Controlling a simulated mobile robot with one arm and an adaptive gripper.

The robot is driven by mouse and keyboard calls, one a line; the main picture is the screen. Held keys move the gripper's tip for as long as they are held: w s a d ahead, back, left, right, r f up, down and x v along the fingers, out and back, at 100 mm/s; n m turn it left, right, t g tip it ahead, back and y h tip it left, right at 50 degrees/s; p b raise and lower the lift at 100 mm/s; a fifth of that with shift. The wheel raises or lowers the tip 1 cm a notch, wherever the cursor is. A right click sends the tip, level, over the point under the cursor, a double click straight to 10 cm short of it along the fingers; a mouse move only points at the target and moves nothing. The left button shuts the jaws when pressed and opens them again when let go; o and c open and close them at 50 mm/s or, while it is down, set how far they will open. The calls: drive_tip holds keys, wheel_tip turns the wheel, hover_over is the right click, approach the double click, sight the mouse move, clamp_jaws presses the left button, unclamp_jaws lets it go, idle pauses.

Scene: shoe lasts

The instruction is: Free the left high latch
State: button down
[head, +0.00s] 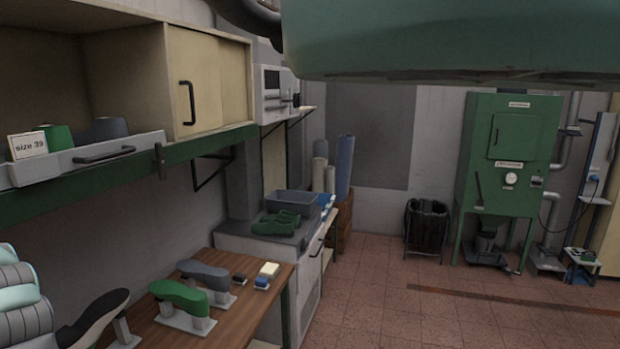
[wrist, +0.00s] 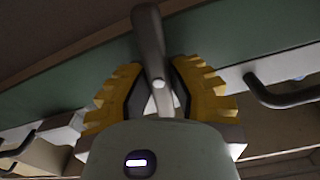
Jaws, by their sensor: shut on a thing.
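In the wrist view, my gripper (wrist: 158,78) has its two yellow ridged fingers on either side of a grey latch lever (wrist: 148,35) and is shut on it. The lever stands nearly upright in the picture, across a green rail (wrist: 75,80), leaning slightly. My gripper is not visible in the head view.
A grey tray (head: 60,170) with a handle and a "size 39" card sits on the shelf, beside a sliding cupboard door (head: 207,80). Below, a wooden bench (head: 235,265) holds shoe lasts. A dark handle (wrist: 285,95) is right of my fingers. The tiled floor at right is open.

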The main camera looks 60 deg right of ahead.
drive_tip(key=m, duration=0.1)
drive_tip(key=m+b, duration=0.2)
drive_tip(key=m, duration=0.1)
drive_tip(key=shift+d+f, duration=0.2)
drive_tip(key=shift+d, duration=0.05)
drive_tip(key=m+b, duration=0.1)
drive_tip(key=m, duration=0.7)
drive_tip(key=shift+b, duration=0.35)
drive_tip(key=shift+f+m+p, duration=0.15)
drive_tip(key=shift+m+p, duration=0.15)
drive_tip(key=shift+m, duration=1.5)
drive_tip(key=c, duration=0.9)
unclamp_jaws()
drive_tip(key=shift+w, duration=0.1)
drive_tip(key=shift+v, duration=3.75)
